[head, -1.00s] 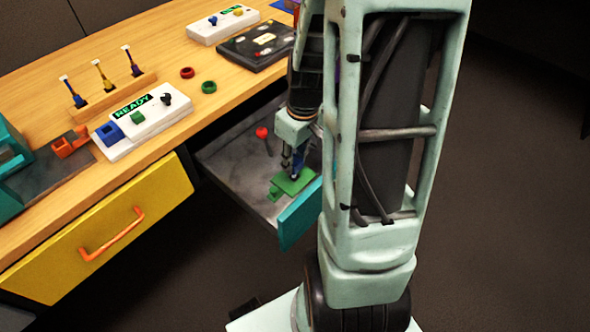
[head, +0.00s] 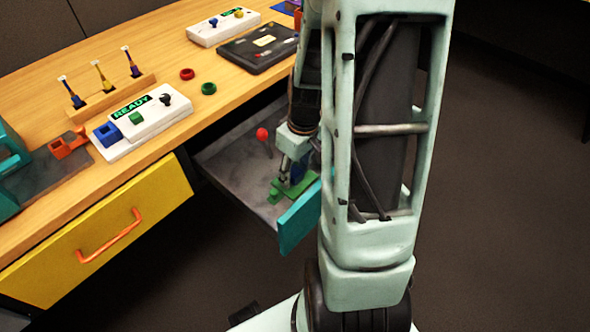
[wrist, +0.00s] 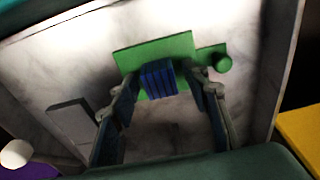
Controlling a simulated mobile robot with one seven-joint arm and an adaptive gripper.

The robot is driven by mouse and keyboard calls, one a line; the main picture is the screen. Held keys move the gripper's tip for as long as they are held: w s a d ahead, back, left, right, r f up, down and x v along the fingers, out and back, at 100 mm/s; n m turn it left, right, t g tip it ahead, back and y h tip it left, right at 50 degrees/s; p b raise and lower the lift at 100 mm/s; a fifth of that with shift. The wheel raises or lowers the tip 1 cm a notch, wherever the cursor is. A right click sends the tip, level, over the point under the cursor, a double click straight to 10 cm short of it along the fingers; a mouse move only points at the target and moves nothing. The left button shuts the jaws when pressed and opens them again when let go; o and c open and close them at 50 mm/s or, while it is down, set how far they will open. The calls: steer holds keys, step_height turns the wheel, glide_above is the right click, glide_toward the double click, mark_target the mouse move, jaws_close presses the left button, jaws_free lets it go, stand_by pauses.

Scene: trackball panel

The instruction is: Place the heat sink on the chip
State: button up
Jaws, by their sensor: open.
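A blue finned block, which looks like the heat sink (wrist: 157,82), sits at the edge of a flat green piece (wrist: 150,52) inside the open drawer. My gripper (wrist: 163,88) is open, with one finger on each side of the blue block. Whether the fingers touch it I cannot tell. In the head view my gripper (head: 291,172) points down into the drawer, low over the green piece (head: 277,194), and largely hides the block. A black board (head: 258,55) on the desk carries a small pale rectangle (head: 264,40), possibly the chip.
The open drawer (head: 232,160) has a teal front (head: 300,218) and holds a red ball-topped stick (head: 263,135). A grey flat block (wrist: 72,119) shows in the wrist view.

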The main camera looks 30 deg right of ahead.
mark_target(299, 175)
steer(key=shift+r, duration=0.1)
step_height(299, 175, up, 12)
steer(key=s+p, duration=0.1)
steer(key=p, duration=0.2)
steer(key=shift+s+d+p, duration=0.2)
steer(key=shift+p, duration=0.15)
